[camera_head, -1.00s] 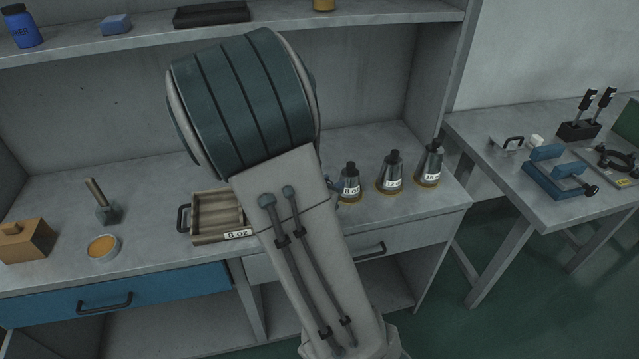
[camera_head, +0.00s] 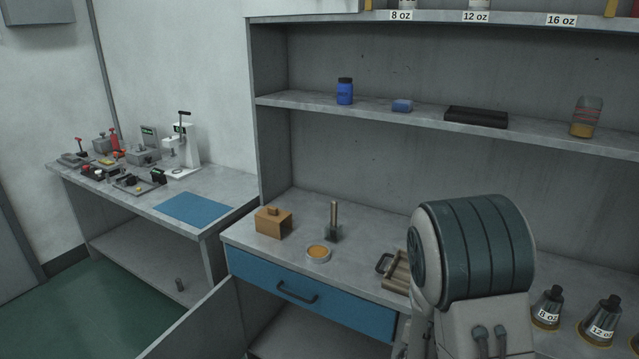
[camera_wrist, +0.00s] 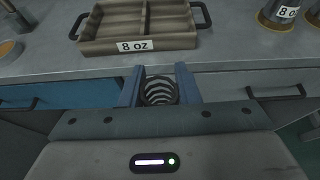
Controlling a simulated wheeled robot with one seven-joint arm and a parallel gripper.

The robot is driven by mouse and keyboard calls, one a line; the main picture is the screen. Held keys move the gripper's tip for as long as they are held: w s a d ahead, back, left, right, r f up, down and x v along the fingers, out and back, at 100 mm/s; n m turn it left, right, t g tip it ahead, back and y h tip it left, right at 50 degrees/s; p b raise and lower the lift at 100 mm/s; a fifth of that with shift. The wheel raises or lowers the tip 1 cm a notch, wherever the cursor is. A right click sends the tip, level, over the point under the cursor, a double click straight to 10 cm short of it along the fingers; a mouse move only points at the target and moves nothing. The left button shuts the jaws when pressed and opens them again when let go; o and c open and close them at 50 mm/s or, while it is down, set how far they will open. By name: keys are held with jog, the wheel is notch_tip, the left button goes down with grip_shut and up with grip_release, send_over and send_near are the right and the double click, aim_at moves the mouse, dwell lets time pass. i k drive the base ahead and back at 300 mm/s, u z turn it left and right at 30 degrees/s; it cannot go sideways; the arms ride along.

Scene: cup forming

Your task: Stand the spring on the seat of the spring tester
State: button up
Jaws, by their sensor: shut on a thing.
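The spring (camera_wrist: 158,91), a dark metal coil, is between the two blue fingers of my gripper (camera_wrist: 159,84) in the wrist view. The gripper is shut on it, in front of the bench drawers. The spring tester (camera_head: 182,147) appears to be the white upright stand with a black top handle on the left side table in the head view. It is far from my gripper. Its seat is too small to make out clearly. In the head view my own arm hides the gripper and the spring.
The 8 oz tray (camera_wrist: 137,28) sits on the bench (camera_head: 290,268) ahead of my gripper. A blue mat (camera_head: 194,208) lies on the side table (camera_head: 232,187), right of several small tools and devices. Cone-shaped weights (camera_head: 601,320) stand at right. A grey panel (camera_head: 190,325) stands out below the bench's left end.

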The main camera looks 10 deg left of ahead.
aim_at(178, 172)
jog(key=u, duration=0.65)
jog(key=k, duration=0.85)
jog(key=u, duration=0.85)
jog(key=k, duration=0.35)
jog(key=u, duration=0.85)
jog(key=i, duration=1.3)
jog(key=u, duration=0.3)
jog(key=i, duration=2.7)
jog(key=z, duration=0.25)
jog(key=i, duration=1.35)
jog(key=z, duration=1.25)
jog(key=i, duration=0.8)
jog(key=z, duration=1.4)
jog(key=i, duration=0.75)
jog(key=z, duration=0.35)
